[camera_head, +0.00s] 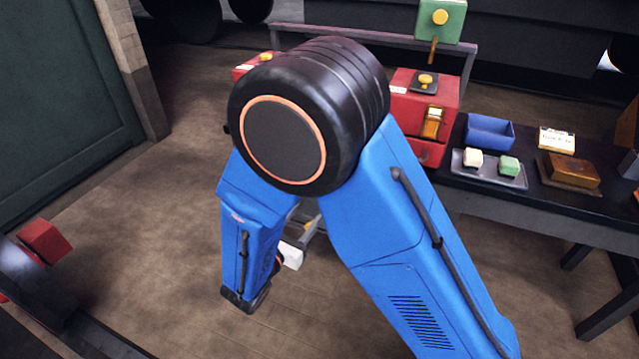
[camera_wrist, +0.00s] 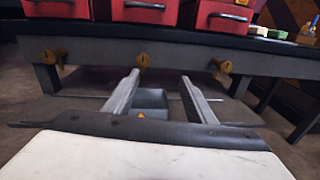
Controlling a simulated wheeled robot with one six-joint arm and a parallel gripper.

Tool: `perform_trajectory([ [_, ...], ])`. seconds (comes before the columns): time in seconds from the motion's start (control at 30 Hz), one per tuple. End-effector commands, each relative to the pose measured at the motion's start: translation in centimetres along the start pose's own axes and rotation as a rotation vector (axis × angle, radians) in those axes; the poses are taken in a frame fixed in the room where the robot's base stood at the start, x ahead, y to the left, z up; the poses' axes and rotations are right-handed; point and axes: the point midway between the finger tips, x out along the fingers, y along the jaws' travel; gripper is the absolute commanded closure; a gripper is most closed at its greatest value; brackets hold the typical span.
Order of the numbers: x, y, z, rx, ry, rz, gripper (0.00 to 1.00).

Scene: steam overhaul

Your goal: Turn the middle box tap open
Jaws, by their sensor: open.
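The middle tap (camera_wrist: 145,62) lies beyond my fingertips, nearer the left finger in the picture. The left tap (camera_wrist: 53,57) and right tap (camera_wrist: 222,66) lie outside my fingers. The middle red box (camera_wrist: 145,11) is above the middle tap. My gripper (camera_wrist: 160,76) is open and empty, with a visible gap between its fingers and no clear contact with the tap. In the head view my arm hides the middle box and the taps.
A grey trough (camera_wrist: 150,99) shows below, between my fingers. In the head view the dark bench on the right holds a blue bin (camera_head: 490,131) and a grey tray (camera_head: 515,181). A red box (camera_head: 436,98) stands beside them. Floor at left is partly clear.

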Motion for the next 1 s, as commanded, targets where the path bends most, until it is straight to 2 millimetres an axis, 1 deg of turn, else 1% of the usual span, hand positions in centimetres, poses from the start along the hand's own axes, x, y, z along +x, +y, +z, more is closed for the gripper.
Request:
perform_trajectory([
  [0.03, -0.9, 0.9, -0.8, -0.021, -0.011, 0.033, 0.5],
  [0.1, -1.7, 1.8, -1.3, -0.039, -0.024, 0.068, 0.5],
  [0.17, -2.1, 2.3, -1.7, -0.05, -0.03, 0.087, 0.5],
  [0.27, -2.2, 2.7, -1.9, -0.056, -0.035, 0.101, 0.5],
  [0.37, -1.6, 2.8, -1.9, -0.056, -0.036, 0.1, 0.5],
  [0.57, 1.1, 3.0, -1.7, -0.055, -0.036, 0.097, 0.5],
  [1.0, 8.0, 3.6, -1.5, -0.054, -0.035, 0.096, 0.5],
])
